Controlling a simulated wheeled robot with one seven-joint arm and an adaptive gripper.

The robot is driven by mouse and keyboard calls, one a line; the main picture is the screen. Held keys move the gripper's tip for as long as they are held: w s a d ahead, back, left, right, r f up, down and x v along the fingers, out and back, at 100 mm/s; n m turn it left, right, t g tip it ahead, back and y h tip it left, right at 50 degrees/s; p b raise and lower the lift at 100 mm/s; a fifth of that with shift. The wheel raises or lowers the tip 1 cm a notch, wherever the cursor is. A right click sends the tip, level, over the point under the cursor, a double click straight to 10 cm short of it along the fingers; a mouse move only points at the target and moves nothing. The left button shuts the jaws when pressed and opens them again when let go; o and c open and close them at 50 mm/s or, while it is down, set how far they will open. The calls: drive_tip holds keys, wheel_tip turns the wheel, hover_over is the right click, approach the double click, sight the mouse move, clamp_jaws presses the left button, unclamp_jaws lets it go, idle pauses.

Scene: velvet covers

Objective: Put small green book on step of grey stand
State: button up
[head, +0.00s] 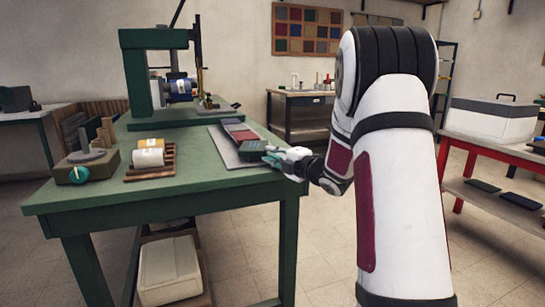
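A small dark green book (251,147) is at the right, near end of a flat grey stand (228,154) on the green table. My gripper (271,157) is at the book's right edge, above the table's right side. Its teal fingertips meet or overlap the book's edge. The view is too small to tell whether they are closed on it, or whether the book rests on the stand or is held just above it. Red and dark books (237,131) lie on the stand behind the green one. The stand's step cannot be made out clearly.
A green press frame (137,75) stands at the back of the table (205,195). A wooden rack with pale rolls (150,155) and a device with a teal knob (85,170) are at the left. A red bench (483,148) with a lidded box (490,118) is at the right.

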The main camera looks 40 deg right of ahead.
drive_tip(key=shift+o, duration=0.8)
drive_tip(key=s+p, duration=0.2)
drive_tip(key=s, duration=1)
drive_tip(key=shift+d, duration=0.45)
drive_tip(key=shift+r, duration=0.1)
drive_tip(key=s+a+r+m+g+h, duration=0.35)
drive_tip(key=a+m+g+h, duration=0.3)
drive_tip(key=m, duration=0.45)
drive_tip(key=s+a+f+m+g+y, duration=0.1)
drive_tip(key=s+a+f+m+g, duration=0.1)
drive_tip(key=s+a, duration=0.5)
drive_tip(key=s+a+f+m+g+y, duration=0.2)
drive_tip(key=s+a+g, duration=0.3)
drive_tip(key=s, duration=1)
drive_tip(key=s+a+f+m+g+y, duration=0.2)
drive_tip(key=s+a+m+g, duration=0.2)
drive_tip(key=s+a, duration=0.7)
drive_tip(key=shift+a+m, duration=0.15)
drive_tip(key=shift+m, duration=0.15)
